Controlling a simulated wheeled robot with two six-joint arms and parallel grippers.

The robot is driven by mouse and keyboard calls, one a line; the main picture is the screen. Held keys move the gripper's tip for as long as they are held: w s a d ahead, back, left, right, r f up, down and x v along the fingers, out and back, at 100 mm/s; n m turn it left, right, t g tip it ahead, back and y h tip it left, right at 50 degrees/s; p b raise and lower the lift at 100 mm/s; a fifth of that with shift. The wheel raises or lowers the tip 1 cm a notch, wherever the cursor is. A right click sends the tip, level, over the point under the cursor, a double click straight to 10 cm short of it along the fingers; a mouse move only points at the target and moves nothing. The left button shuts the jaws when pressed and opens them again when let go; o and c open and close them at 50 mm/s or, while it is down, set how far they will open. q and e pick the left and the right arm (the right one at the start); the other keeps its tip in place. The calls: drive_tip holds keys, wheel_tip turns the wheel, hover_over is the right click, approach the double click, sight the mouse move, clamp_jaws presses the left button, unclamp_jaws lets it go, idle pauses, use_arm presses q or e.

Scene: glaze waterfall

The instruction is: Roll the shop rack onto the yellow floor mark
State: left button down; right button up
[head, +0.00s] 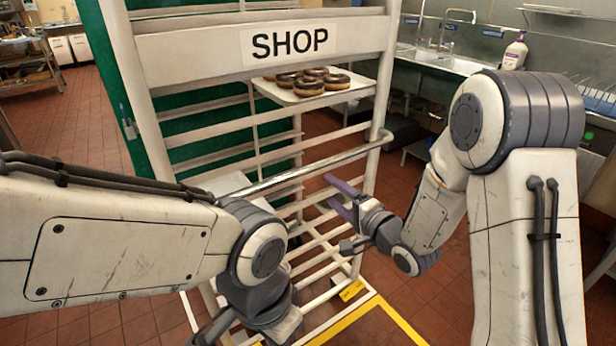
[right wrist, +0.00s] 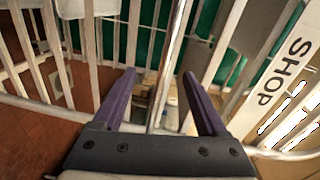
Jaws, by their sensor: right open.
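The white shop rack (head: 200,55) stands upright in front of me in the head view, with a SHOP sign on its top panel. Its metal push bar (head: 300,168) crosses the near side. My right gripper (head: 331,191) is open at the bar's right half, with purple fingers. In the right wrist view, the bar (right wrist: 172,60) runs between the spread fingers (right wrist: 160,75), which are not closed on it. The yellow floor mark (head: 372,306) shows as taped lines by the rack's base. My left wrist is low at the rack's near side; its fingers cannot be made out.
A tray (head: 290,98) of chocolate-topped donuts sits high on the rack. A green panel (head: 120,85) stands behind it. A sink counter (head: 450,62) with a bottle (head: 515,52) lines the right back. Red tile floor is open at the left and lower right.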

sight(311, 171)
drive_tip(key=shift+m+t+y, duration=0.3)
drive_tip(key=shift+m+y, duration=0.1)
drive_tip(key=shift+m, duration=0.1)
drive_tip(key=x, duration=1.1)
drive_tip(key=shift+w+d+r, duration=0.15)
drive_tip(key=shift+w, duration=0.1)
clamp_jaws()
idle(0.9)
